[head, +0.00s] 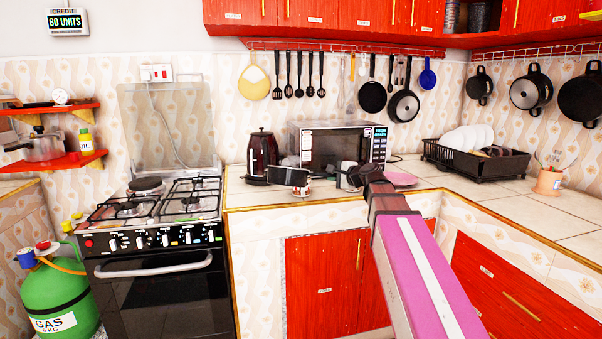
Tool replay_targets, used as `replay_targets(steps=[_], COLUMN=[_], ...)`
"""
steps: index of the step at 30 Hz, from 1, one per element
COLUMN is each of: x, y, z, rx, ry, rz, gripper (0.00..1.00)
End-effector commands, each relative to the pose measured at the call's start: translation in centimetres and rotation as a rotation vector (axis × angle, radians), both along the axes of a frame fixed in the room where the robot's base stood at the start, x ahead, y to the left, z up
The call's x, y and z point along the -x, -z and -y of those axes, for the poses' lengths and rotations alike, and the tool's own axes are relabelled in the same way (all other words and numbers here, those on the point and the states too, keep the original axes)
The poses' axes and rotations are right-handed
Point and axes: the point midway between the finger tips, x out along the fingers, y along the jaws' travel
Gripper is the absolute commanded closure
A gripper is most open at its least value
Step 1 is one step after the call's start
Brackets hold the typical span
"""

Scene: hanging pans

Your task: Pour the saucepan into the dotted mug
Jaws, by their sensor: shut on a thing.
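The small dark saucepan (287,176) is over the counter, left of my gripper (344,176). My gripper is shut on its handle side, though the fingers are small and partly hidden by my own wrist. The saucepan appears tilted, but its inside and contents are not visible. The dotted mug (302,191), pale with dark spots, stands on the counter just below the saucepan, near the front edge. The saucepan hides part of the mug. I cannot tell whether the two touch.
A dark kettle (262,152) stands behind and left of the saucepan, and a microwave (335,147) stands behind it. A pink plate (402,178) lies right of my gripper. A gas stove (155,215) is at left, a dish rack (472,160) at right. Pans hang on the wall.

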Motion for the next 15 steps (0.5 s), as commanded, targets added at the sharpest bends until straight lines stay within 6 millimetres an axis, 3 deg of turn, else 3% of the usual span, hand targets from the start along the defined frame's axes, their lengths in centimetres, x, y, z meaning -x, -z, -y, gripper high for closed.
replay_targets(steps=[15], x=[-2.4], y=[-1.1], z=[0.8], rx=[-0.08], ry=[-0.001], rz=[-0.231], gripper=[1.0])
